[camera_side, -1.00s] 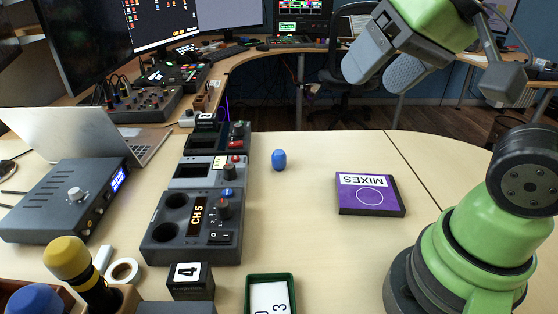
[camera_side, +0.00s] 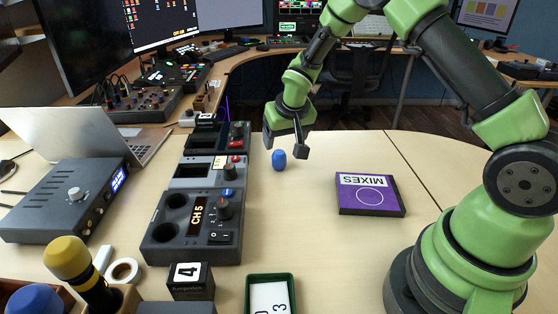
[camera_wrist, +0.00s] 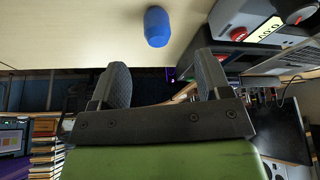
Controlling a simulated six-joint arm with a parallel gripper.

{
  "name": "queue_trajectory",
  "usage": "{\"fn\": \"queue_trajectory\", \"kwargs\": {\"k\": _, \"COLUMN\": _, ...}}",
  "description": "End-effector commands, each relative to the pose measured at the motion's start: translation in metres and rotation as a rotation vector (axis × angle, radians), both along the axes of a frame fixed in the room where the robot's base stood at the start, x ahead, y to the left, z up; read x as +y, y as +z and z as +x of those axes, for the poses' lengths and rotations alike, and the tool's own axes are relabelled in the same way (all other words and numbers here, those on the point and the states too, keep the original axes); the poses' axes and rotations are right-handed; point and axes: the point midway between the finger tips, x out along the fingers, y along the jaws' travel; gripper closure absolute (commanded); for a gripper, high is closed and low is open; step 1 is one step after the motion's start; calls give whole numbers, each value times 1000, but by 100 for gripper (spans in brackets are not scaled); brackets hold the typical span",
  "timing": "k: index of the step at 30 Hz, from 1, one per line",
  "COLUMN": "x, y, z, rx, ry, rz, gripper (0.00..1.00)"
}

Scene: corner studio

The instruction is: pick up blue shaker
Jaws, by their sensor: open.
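The blue shaker (camera_side: 279,160) is a small rounded blue piece standing on the pale wooden table, right of the row of control modules. It also shows in the wrist view (camera_wrist: 157,27), at the top centre, beyond the fingertips. My gripper (camera_side: 285,146) is above and close behind the shaker in the side view. In the wrist view its two grey padded fingers (camera_wrist: 163,72) are spread apart with nothing between them. The shaker lies outside the fingers; the side view does not show clearly how large the gap is.
Dark control modules (camera_side: 193,229) stand in a row left of the shaker. A purple MIXES case (camera_side: 369,194) lies to its right. A green-rimmed tray (camera_side: 249,293) and a black number 4 block (camera_side: 190,282) are at the front. Table around the shaker is clear.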

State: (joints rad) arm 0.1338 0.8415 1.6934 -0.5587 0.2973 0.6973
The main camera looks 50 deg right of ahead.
Motion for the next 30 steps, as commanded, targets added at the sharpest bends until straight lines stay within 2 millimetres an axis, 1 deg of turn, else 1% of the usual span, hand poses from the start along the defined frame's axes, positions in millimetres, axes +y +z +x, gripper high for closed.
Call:
{"fn": "queue_trajectory", "kwargs": {"k": 6, "x": -5, "y": -30, "z": 10, "rx": 5, "ry": 1, "rz": 1, "gripper": 29}}
{"fn": "queue_trajectory", "kwargs": {"k": 9, "x": -7, "y": -39, "z": 14, "rx": 3, "ry": 1, "rz": 0, "gripper": 29}}
{"fn": "queue_trajectory", "kwargs": {"k": 14, "x": -10, "y": -47, "z": 18, "rx": 2, "ry": 0, "rz": 0, "gripper": 29}}
{"fn": "queue_trajectory", "kwargs": {"k": 20, "x": -21, "y": -70, "z": 30, "rx": 3, "ry": -1, "rz": 1, "gripper": 29}}
{"fn": "queue_trajectory", "kwargs": {"k": 24, "x": -23, "y": -84, "z": 36, "rx": 3, "ry": 1, "rz": 2, "gripper": 29}}
{"fn": "queue_trajectory", "kwargs": {"k": 30, "x": -24, "y": -88, "z": 38, "rx": 3, "ry": 1, "rz": 2, "gripper": 29}}
